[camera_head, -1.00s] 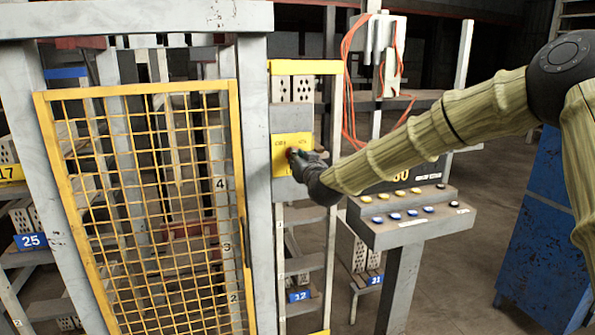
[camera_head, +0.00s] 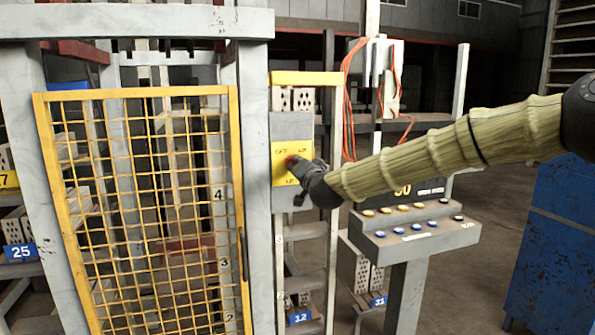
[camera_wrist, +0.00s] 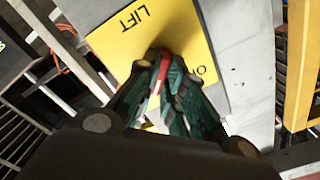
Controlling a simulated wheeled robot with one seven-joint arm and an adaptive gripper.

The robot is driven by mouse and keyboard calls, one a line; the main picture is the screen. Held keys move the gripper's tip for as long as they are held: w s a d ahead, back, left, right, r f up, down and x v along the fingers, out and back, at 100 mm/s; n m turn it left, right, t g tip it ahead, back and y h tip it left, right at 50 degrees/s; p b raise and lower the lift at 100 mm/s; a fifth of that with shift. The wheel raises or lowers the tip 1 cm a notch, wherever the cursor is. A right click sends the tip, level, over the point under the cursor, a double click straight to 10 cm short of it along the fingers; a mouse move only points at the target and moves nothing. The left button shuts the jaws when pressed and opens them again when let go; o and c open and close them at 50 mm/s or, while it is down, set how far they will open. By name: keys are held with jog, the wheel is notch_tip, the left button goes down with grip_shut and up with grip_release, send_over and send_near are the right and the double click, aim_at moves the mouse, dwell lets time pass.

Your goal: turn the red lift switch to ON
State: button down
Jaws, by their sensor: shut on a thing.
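The red lift switch (camera_head: 291,161) sits on a yellow plate (camera_head: 282,174) fixed to a grey post. The plate reads OFF at upper left, ON at upper right and LIFT below. My gripper (camera_head: 298,166) is at the plate from the right, its fingers around the switch and hiding much of it. In the wrist view the green fingers (camera_wrist: 160,66) are shut on the red handle (camera_wrist: 164,66), close to the yellow plate (camera_wrist: 185,35). LIFT and part of another label show there. Which label the handle points to cannot be told.
A yellow mesh gate (camera_head: 150,215) stands left of the post. A grey button console (camera_head: 415,228) stands right, below my arm. Orange cables (camera_head: 350,90) hang behind. A blue cabinet (camera_head: 548,240) is at the far right.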

dwell(0.4)
jog(key=c, duration=1.5)
grip_release()
jog(key=shift+d, duration=0.1)
jog(key=v, duration=1.2)
